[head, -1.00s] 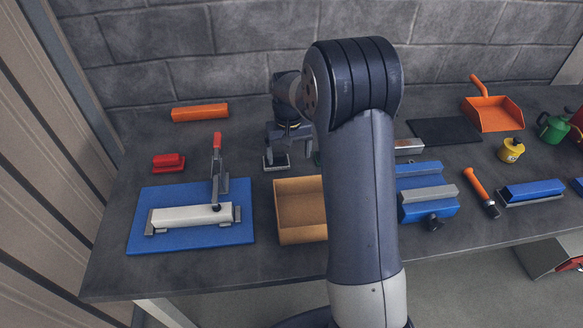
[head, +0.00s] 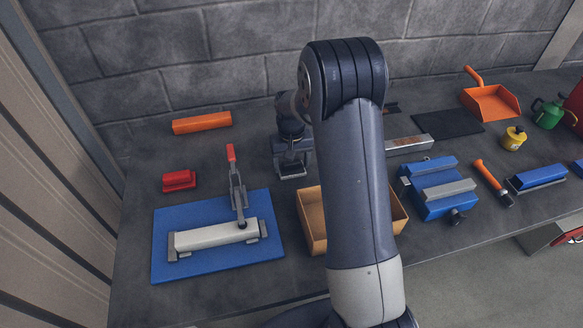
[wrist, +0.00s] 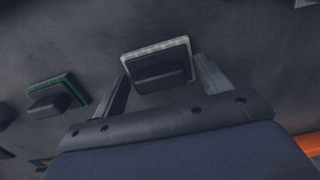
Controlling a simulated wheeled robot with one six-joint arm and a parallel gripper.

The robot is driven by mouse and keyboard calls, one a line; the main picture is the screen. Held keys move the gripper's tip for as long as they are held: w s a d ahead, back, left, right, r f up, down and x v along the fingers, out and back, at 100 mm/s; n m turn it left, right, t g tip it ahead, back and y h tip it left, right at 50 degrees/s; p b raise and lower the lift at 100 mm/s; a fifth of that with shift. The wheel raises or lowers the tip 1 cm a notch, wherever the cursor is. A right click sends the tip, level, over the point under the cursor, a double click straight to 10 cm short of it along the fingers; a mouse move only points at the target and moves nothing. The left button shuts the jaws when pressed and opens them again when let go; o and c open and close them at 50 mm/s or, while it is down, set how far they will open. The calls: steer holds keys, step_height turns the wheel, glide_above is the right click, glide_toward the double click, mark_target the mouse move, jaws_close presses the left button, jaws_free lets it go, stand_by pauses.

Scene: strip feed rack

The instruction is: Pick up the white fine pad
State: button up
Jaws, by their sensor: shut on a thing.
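The white fine pad (wrist: 157,50) shows in the wrist view as a pale-edged square with a dark block-shaped handle on it. My gripper (wrist: 163,78) has one finger on each side of the handle and is shut on it. In the head view my gripper (head: 292,160) is low over the back middle of the bench, with the pad mostly hidden by the fingers. Whether the pad touches the bench or hangs just above it, I cannot tell.
A green-edged pad (wrist: 58,95) lies to the left in the wrist view. In the head view, an open cardboard box (head: 311,222) stands in front of my gripper, and a blue board with a clamp (head: 165,262) lies to the left. An orange bar (head: 202,123) lies behind left.

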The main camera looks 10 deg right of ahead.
steer(key=c, duration=0.3)
steer(key=shift+c, duration=0.2)
step_height(320, 180, up, 10)
steer(key=shift+b, duration=0.7)
steer(key=o, duration=0.4)
steer(key=c, duration=0.3)
